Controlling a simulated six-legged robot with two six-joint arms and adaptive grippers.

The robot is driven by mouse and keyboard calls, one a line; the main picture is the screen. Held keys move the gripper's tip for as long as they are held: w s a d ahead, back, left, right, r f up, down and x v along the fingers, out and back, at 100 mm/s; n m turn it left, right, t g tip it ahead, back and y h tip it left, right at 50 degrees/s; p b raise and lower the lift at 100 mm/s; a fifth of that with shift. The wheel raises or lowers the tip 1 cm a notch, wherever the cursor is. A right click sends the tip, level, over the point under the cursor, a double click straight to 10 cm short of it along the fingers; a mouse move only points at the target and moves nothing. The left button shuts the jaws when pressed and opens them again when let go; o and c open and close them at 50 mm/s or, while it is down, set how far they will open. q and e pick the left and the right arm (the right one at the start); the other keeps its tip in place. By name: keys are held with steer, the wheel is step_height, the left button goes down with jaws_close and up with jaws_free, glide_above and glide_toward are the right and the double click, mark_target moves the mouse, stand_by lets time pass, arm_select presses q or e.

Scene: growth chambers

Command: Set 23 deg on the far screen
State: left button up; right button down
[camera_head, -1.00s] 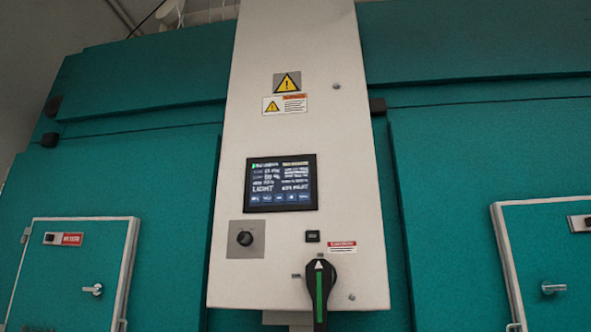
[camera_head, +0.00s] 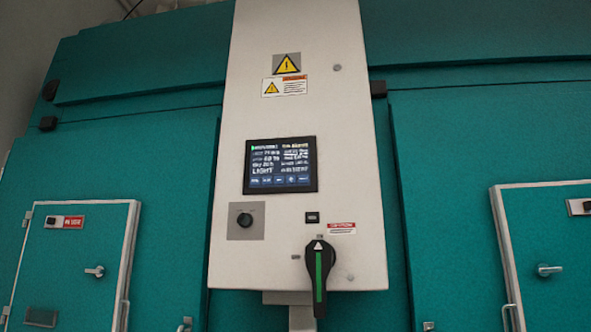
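A dark touch screen (camera_head: 280,165) is set in a tall white control panel (camera_head: 300,115) in the middle of the view. The screen is lit, with white text lines, a larger word that looks like "LIGHT", and a row of blue buttons along its bottom. The small text and numbers are too blurred to read surely. No other screen shows. Neither of my grippers is in view.
Below the screen are a black knob (camera_head: 244,220) and a large black rotary switch with a green stripe (camera_head: 319,277). Teal chamber walls (camera_head: 150,150) stand on both sides. A small left door (camera_head: 75,262) and right door (camera_head: 548,255) have metal handles.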

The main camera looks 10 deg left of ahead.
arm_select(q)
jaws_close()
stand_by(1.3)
